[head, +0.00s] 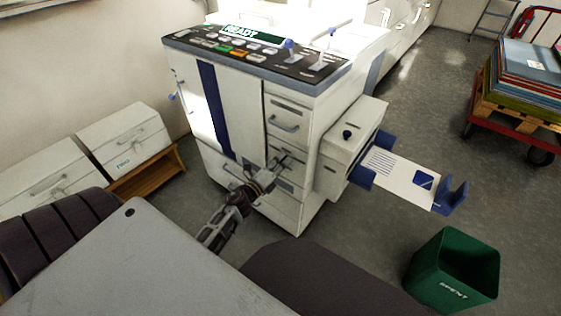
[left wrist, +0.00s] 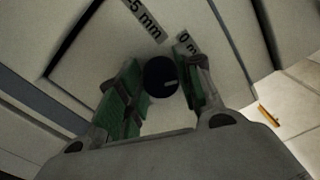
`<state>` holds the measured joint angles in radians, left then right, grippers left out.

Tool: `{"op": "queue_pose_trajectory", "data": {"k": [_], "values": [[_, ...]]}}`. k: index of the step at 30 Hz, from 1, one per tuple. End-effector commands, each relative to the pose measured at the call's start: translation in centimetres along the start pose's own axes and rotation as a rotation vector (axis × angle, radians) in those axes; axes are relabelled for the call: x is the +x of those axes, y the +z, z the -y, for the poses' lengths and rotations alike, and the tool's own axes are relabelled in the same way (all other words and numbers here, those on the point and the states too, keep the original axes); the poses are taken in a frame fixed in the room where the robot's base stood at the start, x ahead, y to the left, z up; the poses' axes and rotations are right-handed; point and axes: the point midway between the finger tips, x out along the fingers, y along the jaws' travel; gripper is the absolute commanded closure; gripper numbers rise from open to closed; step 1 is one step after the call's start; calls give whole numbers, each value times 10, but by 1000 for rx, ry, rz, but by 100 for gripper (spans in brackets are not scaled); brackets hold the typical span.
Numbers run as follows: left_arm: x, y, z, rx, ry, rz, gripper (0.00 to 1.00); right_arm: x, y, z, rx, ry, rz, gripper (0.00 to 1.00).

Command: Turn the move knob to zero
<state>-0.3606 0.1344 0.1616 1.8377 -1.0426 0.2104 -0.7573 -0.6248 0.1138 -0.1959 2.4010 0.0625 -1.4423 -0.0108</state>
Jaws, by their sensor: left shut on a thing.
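The move knob (left wrist: 160,74) is a round black knob with a short white mark, on a pale panel of the machine. In the left wrist view the mark lies right of the knob's middle and points roughly rightward. A "-5 mm" label (left wrist: 145,20) is above the knob, and a partly covered label starting with "0" (left wrist: 187,43) is at upper right. My left gripper (left wrist: 160,92) has its green-padded fingers shut on the knob, one on each side. In the head view my left gripper (head: 284,163) is at the machine's front and hides the knob. My right gripper is not in view.
The white machine (head: 232,110) has a control panel (head: 262,52) reading "READY" on top. A paper tray (head: 405,183) sticks out at right, above a green bin (head: 453,268). White boxes (head: 125,138) stand at left. A red cart (head: 510,125) is at far right.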

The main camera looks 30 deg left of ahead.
Motion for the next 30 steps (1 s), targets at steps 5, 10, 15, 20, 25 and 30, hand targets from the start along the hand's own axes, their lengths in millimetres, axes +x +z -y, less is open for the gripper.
{"op": "queue_pose_trajectory", "data": {"k": [5, 10, 15, 20, 25, 30], "values": [[0, 1, 1, -90, 2, 1, 88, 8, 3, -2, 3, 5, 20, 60], [0, 1, 0, -193, 2, 1, 88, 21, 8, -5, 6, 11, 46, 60], [0, 1, 0, -296, 2, 2, 88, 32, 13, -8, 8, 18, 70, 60], [0, 1, -1, -363, 1, 1, 88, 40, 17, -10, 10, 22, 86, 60], [0, 0, -1, -397, 1, 1, 88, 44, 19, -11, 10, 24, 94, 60], [0, 0, -2, -406, 1, 2, 88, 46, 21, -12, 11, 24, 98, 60]]}}
